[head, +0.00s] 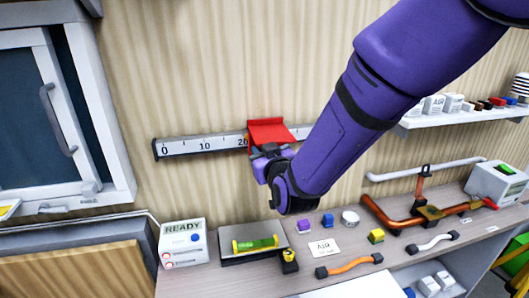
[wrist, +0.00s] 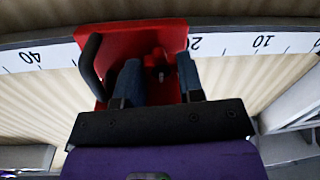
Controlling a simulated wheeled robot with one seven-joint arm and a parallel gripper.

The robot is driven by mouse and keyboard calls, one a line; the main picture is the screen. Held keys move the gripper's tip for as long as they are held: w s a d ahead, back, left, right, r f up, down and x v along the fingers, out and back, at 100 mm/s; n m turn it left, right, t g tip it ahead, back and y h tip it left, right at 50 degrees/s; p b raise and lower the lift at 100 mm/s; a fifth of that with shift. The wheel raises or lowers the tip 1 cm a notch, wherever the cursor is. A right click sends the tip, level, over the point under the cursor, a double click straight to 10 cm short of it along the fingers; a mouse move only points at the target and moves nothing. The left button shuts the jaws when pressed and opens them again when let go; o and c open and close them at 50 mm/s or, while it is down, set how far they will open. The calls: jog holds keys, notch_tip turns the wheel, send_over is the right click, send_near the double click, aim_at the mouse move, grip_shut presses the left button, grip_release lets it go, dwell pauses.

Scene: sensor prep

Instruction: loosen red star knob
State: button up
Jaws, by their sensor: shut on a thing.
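The red slider (head: 268,131) sits on the white scale rail (head: 200,146) on the wall, just right of the 20 mark in the head view. In the wrist view its red plate (wrist: 112,45) carries a dark curved handle (wrist: 90,68) at the left. The red star knob (wrist: 157,60) shows between the two fingers of my gripper (wrist: 158,72). My gripper is shut on the knob. In the head view my gripper (head: 270,160) is at the slider's underside, and the knob is hidden there.
Below is a shelf with a READY box (head: 183,243), a green level (head: 255,243) on a grey block, small coloured blocks and an orange handle (head: 348,266). Copper pipework (head: 400,217) stands at the right. A window (head: 40,120) is at the left.

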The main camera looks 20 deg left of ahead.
jog(key=o, duration=0.9)
jog(key=v, duration=1.1)
jog(key=shift+a, duration=0.1)
